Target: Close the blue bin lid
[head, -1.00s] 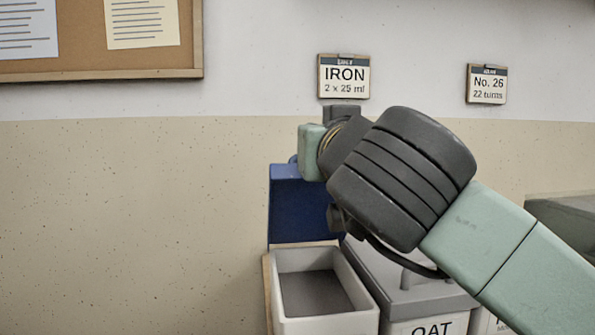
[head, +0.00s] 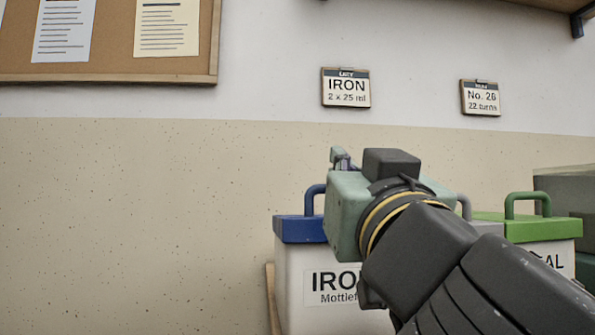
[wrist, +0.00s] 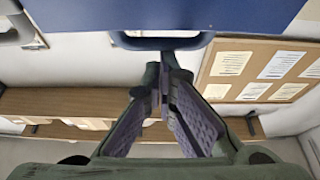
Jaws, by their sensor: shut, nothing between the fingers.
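The blue lid (head: 297,230) lies flat on top of the white bin (head: 320,300) labelled IRON. Its blue handle (head: 313,197) stands up from it, and the lid's right part is hidden behind my gripper. My gripper (head: 340,157) is over the lid's right side in the head view, its fingers mostly hidden by its own body. In the wrist view my fingers (wrist: 163,72) are together and empty. The blue lid (wrist: 165,14) and its handle (wrist: 160,41) fill the top of that view, just beyond the fingertips. I cannot tell whether they touch.
A green-lidded bin (head: 530,226) stands to the right, and a grey-lidded bin between is mostly hidden by my arm. Grey-green containers (head: 565,190) stand at the far right. A cork board (head: 110,78) and small signs hang on the wall. Left of the blue-lidded bin is clear.

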